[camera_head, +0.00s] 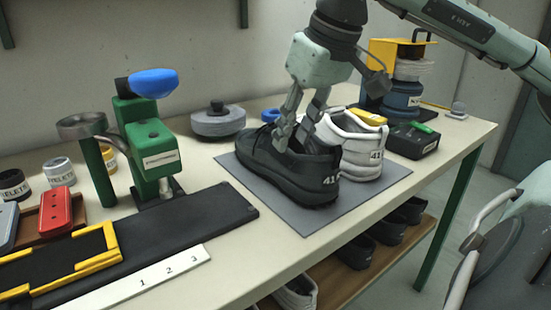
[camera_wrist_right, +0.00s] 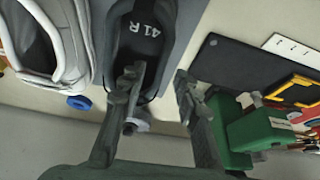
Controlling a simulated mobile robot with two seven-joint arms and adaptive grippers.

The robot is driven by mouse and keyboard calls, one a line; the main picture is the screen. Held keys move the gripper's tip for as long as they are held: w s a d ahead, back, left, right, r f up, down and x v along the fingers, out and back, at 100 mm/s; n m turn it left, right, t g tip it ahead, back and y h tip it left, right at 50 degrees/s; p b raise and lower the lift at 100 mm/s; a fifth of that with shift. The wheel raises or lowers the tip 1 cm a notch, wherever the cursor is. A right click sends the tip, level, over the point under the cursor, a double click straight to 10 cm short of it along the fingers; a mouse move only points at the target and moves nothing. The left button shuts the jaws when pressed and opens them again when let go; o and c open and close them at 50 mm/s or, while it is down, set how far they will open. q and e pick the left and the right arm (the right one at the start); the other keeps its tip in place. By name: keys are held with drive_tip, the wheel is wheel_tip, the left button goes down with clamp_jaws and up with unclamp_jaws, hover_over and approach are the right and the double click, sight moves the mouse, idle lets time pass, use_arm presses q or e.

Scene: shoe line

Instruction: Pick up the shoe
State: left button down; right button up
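A black shoe (camera_head: 285,172) marked 41 stands upright on a grey mat (camera_head: 258,190). A white shoe (camera_head: 362,150), also marked 41, stands beside it on the right. My right gripper (camera_head: 294,137) is down at the black shoe's opening with its fingers apart. In the right wrist view, the black shoe (camera_wrist_right: 160,68) shows an insole printed 41 R. There, one finger of the right gripper (camera_wrist_right: 160,78) overlaps the opening and the other is outside the shoe's side wall. I cannot tell whether either finger touches. My left gripper is not in view.
A green press (camera_head: 150,145) with a blue knob and a black plate (camera_head: 190,220) stand left of the mat. A grey round weight (camera_head: 218,121) is behind. A yellow stand with spools (camera_head: 402,85) and a black box (camera_head: 411,140) are at right. Shoes sit on the lower shelf.

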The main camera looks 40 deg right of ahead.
sight(289, 150)
drive_tip(key=x, duration=0.4)
drive_tip(key=shift+s+a+f, duration=0.2)
drive_tip(key=shift+a+f, duration=0.1)
drive_tip(key=shift+f, duration=0.15)
drive_tip(key=shift+w+f, duration=0.3)
drive_tip(key=shift+f, duration=0.25)
drive_tip(key=shift+f, duration=0.25)
drive_tip(key=shift+c, duration=0.3)
clamp_jaws()
drive_tip(key=shift+r, duration=0.1)
